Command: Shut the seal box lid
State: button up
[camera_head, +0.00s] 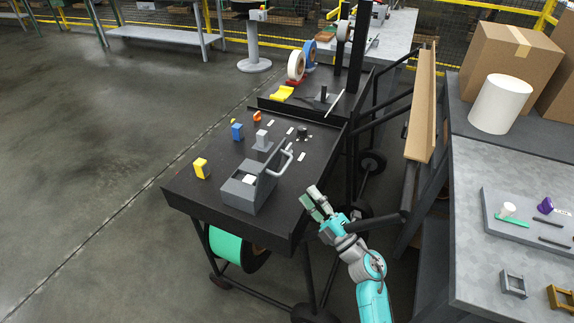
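The grey seal box (237,195) sits near the front right of the black cart top. The box's top is open and something pale shows inside.
Yellow (201,169) and blue (237,132) blocks and a grey stand (262,146) are on the black cart top (205,193). A workbench (485,200) with a tray stands to the right. Open floor (90,180) lies to the left.

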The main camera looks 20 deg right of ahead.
aim_at(287, 163)
jog(key=x, duration=1.1)
jog(key=shift+w+d+r, duration=0.1)
jog(key=shift+w+d, duration=0.1)
jog(key=shift+w, duration=0.2)
grip_shut()
